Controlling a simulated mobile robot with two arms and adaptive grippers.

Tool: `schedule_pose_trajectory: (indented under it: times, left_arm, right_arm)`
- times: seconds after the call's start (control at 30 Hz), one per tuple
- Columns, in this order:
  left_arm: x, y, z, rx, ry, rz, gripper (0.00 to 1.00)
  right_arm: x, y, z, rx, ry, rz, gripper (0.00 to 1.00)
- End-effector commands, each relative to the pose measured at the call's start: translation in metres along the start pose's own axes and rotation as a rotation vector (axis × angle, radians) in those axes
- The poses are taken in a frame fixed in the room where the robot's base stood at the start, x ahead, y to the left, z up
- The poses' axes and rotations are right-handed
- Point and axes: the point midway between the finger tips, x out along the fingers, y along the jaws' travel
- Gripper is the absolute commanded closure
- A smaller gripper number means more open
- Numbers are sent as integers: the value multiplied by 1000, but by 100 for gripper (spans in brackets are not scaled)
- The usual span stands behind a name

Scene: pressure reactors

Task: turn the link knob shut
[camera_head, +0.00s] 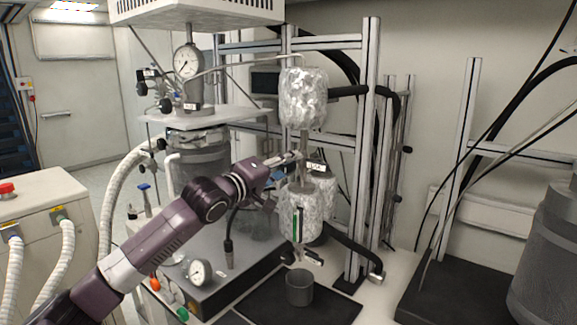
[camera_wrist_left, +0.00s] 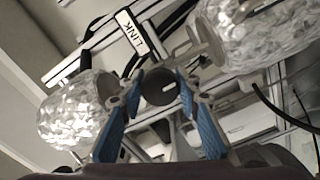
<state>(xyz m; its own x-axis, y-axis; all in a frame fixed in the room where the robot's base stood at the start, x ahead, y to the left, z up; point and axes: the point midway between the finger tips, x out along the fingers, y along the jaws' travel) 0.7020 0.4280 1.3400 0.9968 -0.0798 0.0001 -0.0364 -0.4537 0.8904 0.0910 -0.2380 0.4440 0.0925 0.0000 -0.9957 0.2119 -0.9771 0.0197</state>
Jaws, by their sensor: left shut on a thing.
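The link knob (camera_wrist_left: 159,86) is a dark round knob with a pale mark on its face, in the middle of the left wrist view. A white tag reading LINK (camera_wrist_left: 132,34) sits just above it; the tag also shows in the head view (camera_head: 319,168). My left gripper (camera_wrist_left: 158,92), with blue finger pads, is shut on the knob, one finger on each side. In the head view my left gripper (camera_head: 281,172) is between the upper and lower foil-wrapped vessels and hides the knob. My right gripper is in neither view.
The upper foil vessel (camera_head: 304,97) and lower foil vessel (camera_head: 300,217) are close above and below my gripper. A metal frame post (camera_head: 364,150) stands right behind. A dark cup (camera_head: 299,287) stands below.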

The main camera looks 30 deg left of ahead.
Motion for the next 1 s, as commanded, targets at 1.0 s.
schedule_pose_trajectory:
  times: [1.0]
  left_arm:
    - [0, 1, -2, 718, 0, -4, 94]
  right_arm:
    - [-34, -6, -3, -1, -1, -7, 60]
